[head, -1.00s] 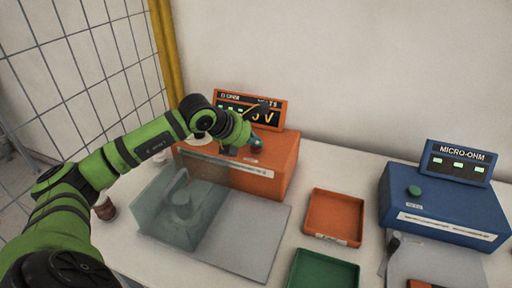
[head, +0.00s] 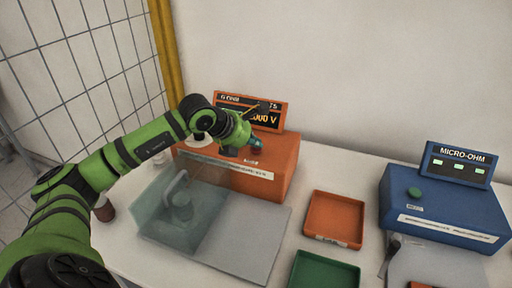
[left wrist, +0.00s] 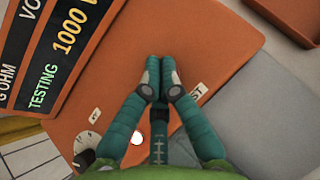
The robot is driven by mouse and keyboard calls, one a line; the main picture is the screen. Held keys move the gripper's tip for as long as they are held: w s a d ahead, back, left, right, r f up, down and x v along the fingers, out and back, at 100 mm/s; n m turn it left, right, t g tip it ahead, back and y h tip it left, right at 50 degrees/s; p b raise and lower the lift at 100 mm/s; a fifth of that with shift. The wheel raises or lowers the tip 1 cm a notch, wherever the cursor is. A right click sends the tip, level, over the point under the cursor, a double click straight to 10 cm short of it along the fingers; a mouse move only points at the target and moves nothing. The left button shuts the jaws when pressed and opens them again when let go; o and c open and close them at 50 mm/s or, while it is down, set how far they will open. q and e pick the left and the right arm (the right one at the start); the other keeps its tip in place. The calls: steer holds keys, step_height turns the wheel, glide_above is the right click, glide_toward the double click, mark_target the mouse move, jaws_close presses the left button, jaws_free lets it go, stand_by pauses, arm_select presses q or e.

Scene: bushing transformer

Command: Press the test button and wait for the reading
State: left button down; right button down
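The orange tester (head: 278,168) stands at the back left of the table. Its tilted display (head: 268,119) reads 1000 V, and in the left wrist view the display (left wrist: 62,45) also reads TESTING in green. My left gripper (head: 243,149) is over the tester's top, fingers pointing down at it. In the left wrist view its two fingertips (left wrist: 160,76) are together with nothing seen between them. A white TEST label (left wrist: 196,93) shows beside the right finger. The test button is hidden by the fingers, so I cannot tell contact. My right gripper is out of view.
A clear box (head: 180,212) sits on a grey plate (head: 250,243) before the tester. An orange tray (head: 334,217), a green tray (head: 323,272) and a blue micro-ohm meter (head: 445,208) are to the right. A wire fence (head: 75,60) is at left.

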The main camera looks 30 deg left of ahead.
mark_target(255, 150)
arm_select(q)
steer(key=shift+r, duration=0.5)
steer(key=shift+r, duration=0.1)
steer(key=shift+r+p, duration=1.45)
steer(key=shift+r, duration=0.95)
